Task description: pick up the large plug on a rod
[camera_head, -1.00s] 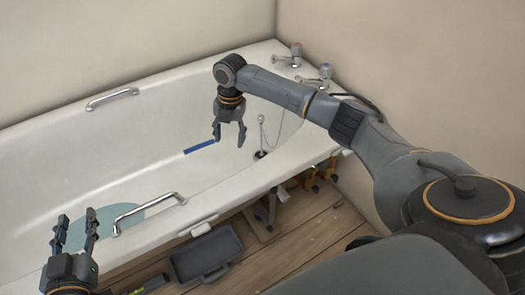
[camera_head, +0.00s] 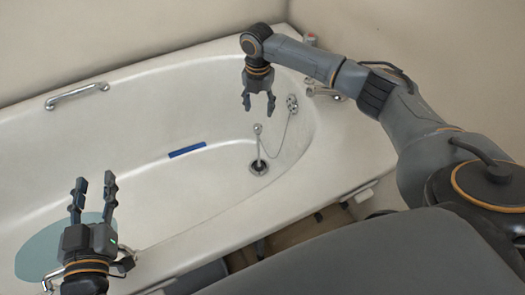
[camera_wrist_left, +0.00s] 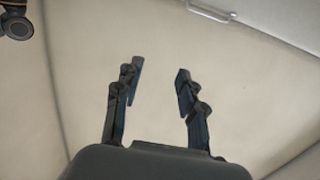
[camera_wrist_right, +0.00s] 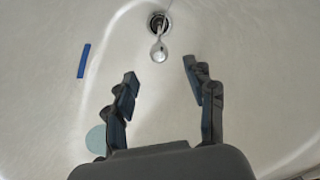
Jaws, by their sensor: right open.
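The plug on a rod (camera_head: 258,141) stands upright at the bath's drain (camera_head: 259,167), a pale knob on top of a thin rod. In the right wrist view its shiny knob (camera_wrist_right: 159,54) shows just beyond my fingertips, with the dark drain (camera_wrist_right: 159,23) behind it. My right gripper (camera_head: 259,108) is open and empty, pointing down above the plug and apart from it. My left gripper (camera_head: 93,187) is open and empty over the near left part of the bath.
A blue strip (camera_head: 187,150) lies in the bath (camera_head: 150,135) left of the drain. A chain (camera_head: 284,130) hangs from the overflow (camera_head: 292,104) near the plug. A pale teal mat (camera_head: 50,250) lies at the left end. A grab rail (camera_head: 77,95) is on the far rim.

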